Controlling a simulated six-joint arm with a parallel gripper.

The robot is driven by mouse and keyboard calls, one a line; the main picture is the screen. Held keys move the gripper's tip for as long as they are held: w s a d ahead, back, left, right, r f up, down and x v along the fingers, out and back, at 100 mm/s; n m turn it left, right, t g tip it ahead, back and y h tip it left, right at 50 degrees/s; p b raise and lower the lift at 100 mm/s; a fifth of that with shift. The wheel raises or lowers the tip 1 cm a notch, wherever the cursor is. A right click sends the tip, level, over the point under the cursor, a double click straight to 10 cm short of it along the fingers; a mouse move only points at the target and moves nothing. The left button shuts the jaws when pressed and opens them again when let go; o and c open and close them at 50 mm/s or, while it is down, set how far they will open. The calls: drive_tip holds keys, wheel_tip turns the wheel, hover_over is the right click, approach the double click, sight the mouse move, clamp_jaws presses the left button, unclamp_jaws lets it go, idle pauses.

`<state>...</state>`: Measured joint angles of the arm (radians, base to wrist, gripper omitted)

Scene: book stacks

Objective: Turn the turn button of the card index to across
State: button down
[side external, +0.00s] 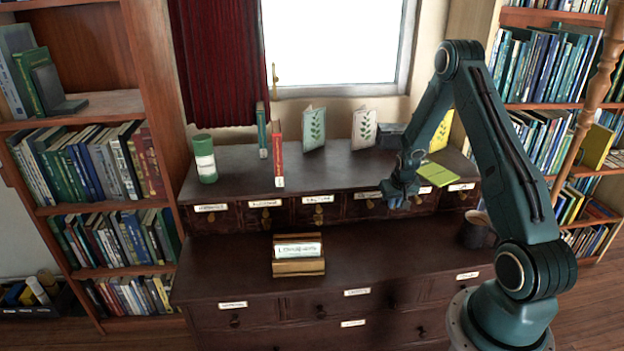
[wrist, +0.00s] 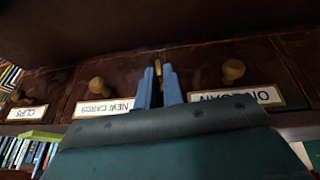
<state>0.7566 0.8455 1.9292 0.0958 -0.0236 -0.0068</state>
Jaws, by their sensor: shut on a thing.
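The card index (side external: 340,210) is a row of small dark wooden drawers with white labels, along the back of the desk. In the wrist view, upside down, its drawers read CLIPS, NEW CARDS (wrist: 103,107) and ON LOAN. The turn button (wrist: 158,63) is a small brass piece between the NEW CARDS and ON LOAN drawers. My gripper (wrist: 158,84) has its two blue fingers shut on it; they hide part of it, and its exact angle is hard to tell. In the side view my gripper (side external: 398,197) is at the drawer fronts, and the button is hidden there.
Brass knobs (wrist: 232,70) stand out on either side of my fingers. A yellow-green book (side external: 439,174) lies on top near my wrist. A dark pot (side external: 478,231) stands at the right. A wooden block with a label (side external: 298,266) sits on the desk, with bare surface around it.

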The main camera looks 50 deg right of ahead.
drive_tip(key=shift+w+a+f+n+g+h, duration=0.1)
drive_tip(key=shift+w+a+n+g+h, duration=0.1)
drive_tip(key=shift+g+h, duration=0.35)
drive_tip(key=shift+w+a+f+n+g+h, duration=0.1)
drive_tip(key=shift+n+g+h, duration=0.1)
drive_tip(key=shift+g+h, duration=0.35)
drive_tip(key=shift+r, duration=0.1)
drive_tip(key=c, duration=1.6)
unclamp_jaws()
drive_tip(key=shift+o, duration=0.2)
drive_tip(key=shift+r, duration=0.15)
drive_tip(key=v, duration=1.3)
drive_tip(key=shift+a, duration=0.25)
drive_tip(key=shift+r, duration=0.2)
